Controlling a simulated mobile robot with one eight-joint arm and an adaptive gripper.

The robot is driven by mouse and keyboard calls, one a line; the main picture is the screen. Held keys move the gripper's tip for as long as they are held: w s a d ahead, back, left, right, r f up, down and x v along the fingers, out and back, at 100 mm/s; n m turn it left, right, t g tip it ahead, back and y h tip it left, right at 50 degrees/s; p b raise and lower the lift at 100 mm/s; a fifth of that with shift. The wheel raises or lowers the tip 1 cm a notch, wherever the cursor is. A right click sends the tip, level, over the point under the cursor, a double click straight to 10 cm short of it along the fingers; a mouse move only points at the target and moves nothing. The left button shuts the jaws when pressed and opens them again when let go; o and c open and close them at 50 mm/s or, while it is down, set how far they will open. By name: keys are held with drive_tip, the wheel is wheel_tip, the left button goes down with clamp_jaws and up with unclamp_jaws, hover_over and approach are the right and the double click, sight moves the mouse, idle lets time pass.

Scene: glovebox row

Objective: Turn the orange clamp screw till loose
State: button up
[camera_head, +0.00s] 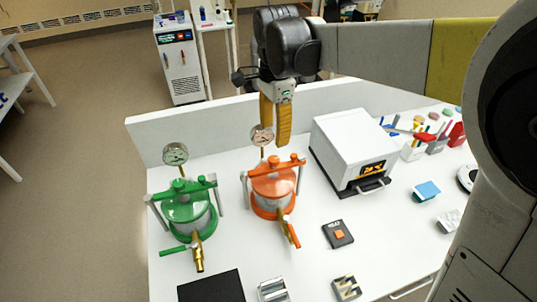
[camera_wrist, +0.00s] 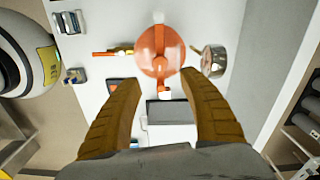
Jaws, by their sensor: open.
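The orange vessel (camera_head: 274,200) stands on the white bench, with an orange lid and a crossbar between posts. Its orange clamp screw (camera_head: 275,161) sits at the middle of the crossbar; in the wrist view the screw (camera_wrist: 160,61) shows from above at the lid's centre. My gripper (camera_head: 275,136) points down above the vessel, apart from it, with its two yellow-brown fingers spread and nothing between them. In the wrist view the fingers of my gripper (camera_wrist: 160,82) reach up toward the lid from either side below it.
A similar green vessel (camera_head: 182,208) stands to the left. Round gauges (camera_head: 175,153) rise behind both vessels. A white box-shaped device (camera_head: 352,142) stands close on the right. A small dark device with an orange button (camera_head: 338,233) lies in front. A low wall (camera_head: 150,140) runs behind.

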sight(274, 159)
wheel_tip(274, 159, down, 10)
drive_tip(key=shift+f+b, duration=0.1)
drive_tip(key=shift+b, duration=1)
clamp_jaws()
